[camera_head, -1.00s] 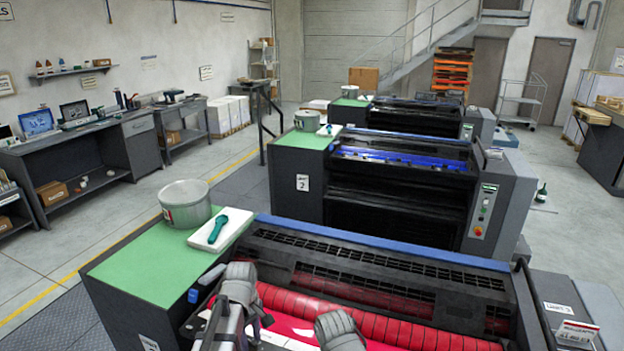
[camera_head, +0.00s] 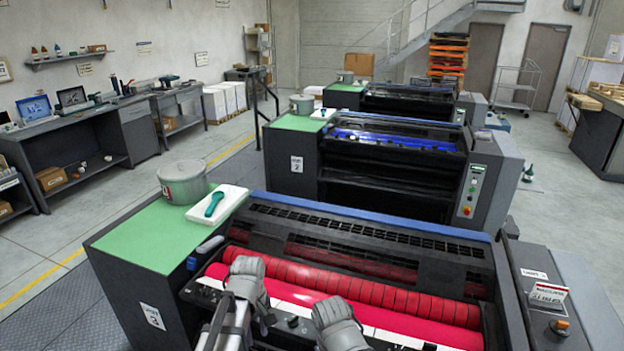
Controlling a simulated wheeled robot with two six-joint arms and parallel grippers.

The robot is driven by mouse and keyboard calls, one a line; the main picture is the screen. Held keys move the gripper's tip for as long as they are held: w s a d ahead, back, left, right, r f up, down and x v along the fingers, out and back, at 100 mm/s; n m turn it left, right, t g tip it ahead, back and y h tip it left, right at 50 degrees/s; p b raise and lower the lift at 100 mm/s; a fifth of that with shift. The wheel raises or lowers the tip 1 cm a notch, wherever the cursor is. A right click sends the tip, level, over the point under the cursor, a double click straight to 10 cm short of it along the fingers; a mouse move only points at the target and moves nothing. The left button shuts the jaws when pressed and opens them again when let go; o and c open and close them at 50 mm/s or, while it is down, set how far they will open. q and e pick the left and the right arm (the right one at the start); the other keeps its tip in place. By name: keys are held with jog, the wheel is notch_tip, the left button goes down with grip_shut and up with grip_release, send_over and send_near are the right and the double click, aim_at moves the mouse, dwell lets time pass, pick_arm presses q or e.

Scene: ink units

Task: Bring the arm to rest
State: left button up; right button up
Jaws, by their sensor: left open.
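My left arm shows at the bottom of the head view, in front of the nearest press (camera_head: 150,300). Its left gripper (camera_head: 228,318) is low in the picture, open, with nothing seen between the fingers; its lower part is cut off by the frame edge. Grey rounded parts of my arms stand over the red rollers of the press. I cannot make out my right gripper.
The nearest press has red rollers (camera_head: 360,288) and a green top (camera_head: 150,236) with a grey tin (camera_head: 183,184) and a teal-handled tool (camera_head: 214,204) on a white pad (camera_head: 231,203). Two more presses stand behind. A workbench (camera_head: 95,150) lines the left wall; floor lies between.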

pick_arm(q)
jog(key=s+d+f+m+b, duration=0.3)
jog(key=s+d+m, duration=0.1)
jog(key=s+m, duration=0.2)
jog(key=s+d+f+m+y+b, duration=0.1)
jog(key=s+d+f+m+b, duration=0.3)
jog(key=s+m, duration=0.2)
jog(key=shift+s+d+f+m, duration=0.25)
jog(key=shift+s+m, duration=0.05)
